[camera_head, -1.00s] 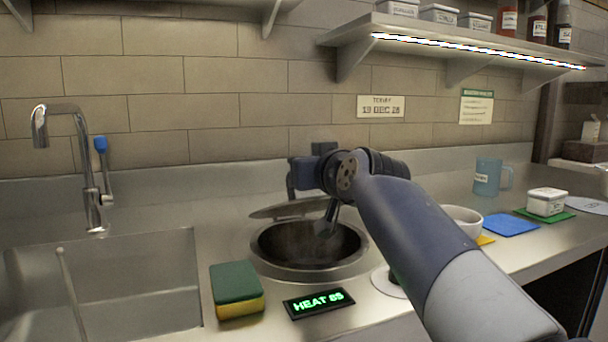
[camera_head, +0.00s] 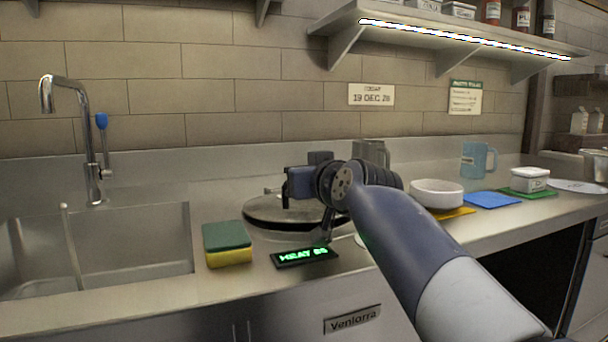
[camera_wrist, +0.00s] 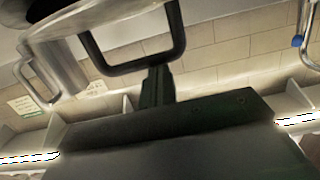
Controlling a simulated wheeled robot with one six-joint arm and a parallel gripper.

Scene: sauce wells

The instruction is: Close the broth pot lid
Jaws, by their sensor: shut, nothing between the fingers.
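The broth pot lid (camera_head: 270,215) is a round metal disc lying nearly flat over the pot well in the counter. The pot's opening is hidden beneath it. Whether the lid's rim sits fully down I cannot tell. My gripper (camera_head: 325,238) is shut and empty, pointing down at the lid's front right edge. In the wrist view its fingers (camera_wrist: 156,75) are together close to the handle; contact is unclear.
A green and yellow sponge (camera_head: 227,243) and a HEAT display (camera_head: 304,257) sit in front of the pot. The sink (camera_head: 120,235) is at left. A white bowl (camera_head: 437,194), a blue mug (camera_head: 474,160) and a metal pitcher (camera_head: 372,150) stand to the right.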

